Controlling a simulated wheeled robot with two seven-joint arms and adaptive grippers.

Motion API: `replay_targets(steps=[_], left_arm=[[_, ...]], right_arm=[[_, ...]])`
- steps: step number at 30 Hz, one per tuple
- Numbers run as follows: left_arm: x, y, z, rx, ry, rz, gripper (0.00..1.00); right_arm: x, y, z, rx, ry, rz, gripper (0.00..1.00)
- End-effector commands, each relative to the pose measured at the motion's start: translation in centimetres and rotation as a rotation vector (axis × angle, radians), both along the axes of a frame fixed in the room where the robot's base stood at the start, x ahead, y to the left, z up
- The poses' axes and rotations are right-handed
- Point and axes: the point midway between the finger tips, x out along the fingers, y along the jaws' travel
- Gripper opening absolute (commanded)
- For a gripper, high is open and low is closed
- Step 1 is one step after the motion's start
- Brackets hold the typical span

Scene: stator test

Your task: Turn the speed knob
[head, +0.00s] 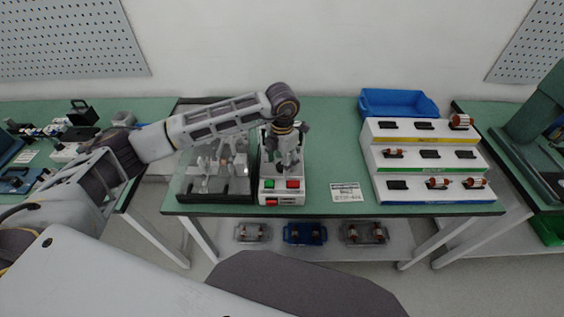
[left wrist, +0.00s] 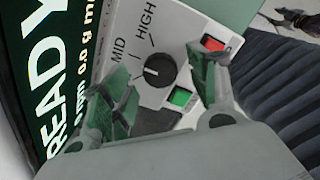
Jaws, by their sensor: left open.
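The speed knob (left wrist: 158,72) is a round black dial on the pale control panel, with MID and HIGH printed beside it; it shows in the left wrist view. In the head view the control box (head: 283,197) stands near the table's front edge, and my gripper hides the knob. My left gripper (head: 287,162) points down over the box. In the left wrist view its two green-padded fingers are open, one on each side of the knob, with gaps between. I cannot tell how far above the panel they are. My right gripper is not in view.
A red button (left wrist: 213,43) and a green button (left wrist: 180,96) sit close to the knob. A display (left wrist: 50,80) reads READY. A clear-walled fixture (head: 215,170) stands left of the box. A stepped rack (head: 425,160) and a blue bin (head: 398,103) are at right.

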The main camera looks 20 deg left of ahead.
Motion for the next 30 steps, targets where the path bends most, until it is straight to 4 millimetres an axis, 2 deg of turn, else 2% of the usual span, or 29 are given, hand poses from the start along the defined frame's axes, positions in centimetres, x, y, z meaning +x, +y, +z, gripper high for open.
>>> replay_targets(steps=[8, 21, 30], left_arm=[[0.1, 0.0, 3.2, -0.001, -0.003, 0.0, 0.59], [0.1, 0.0, 9.5, 0.0, -0.002, -0.001, 0.59], [0.0, 0.0, 11.3, 0.0, 0.0, 0.0, 0.59]], right_arm=[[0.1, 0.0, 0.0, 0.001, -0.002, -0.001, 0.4], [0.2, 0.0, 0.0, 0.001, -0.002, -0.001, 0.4], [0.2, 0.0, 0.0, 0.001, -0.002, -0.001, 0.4]])
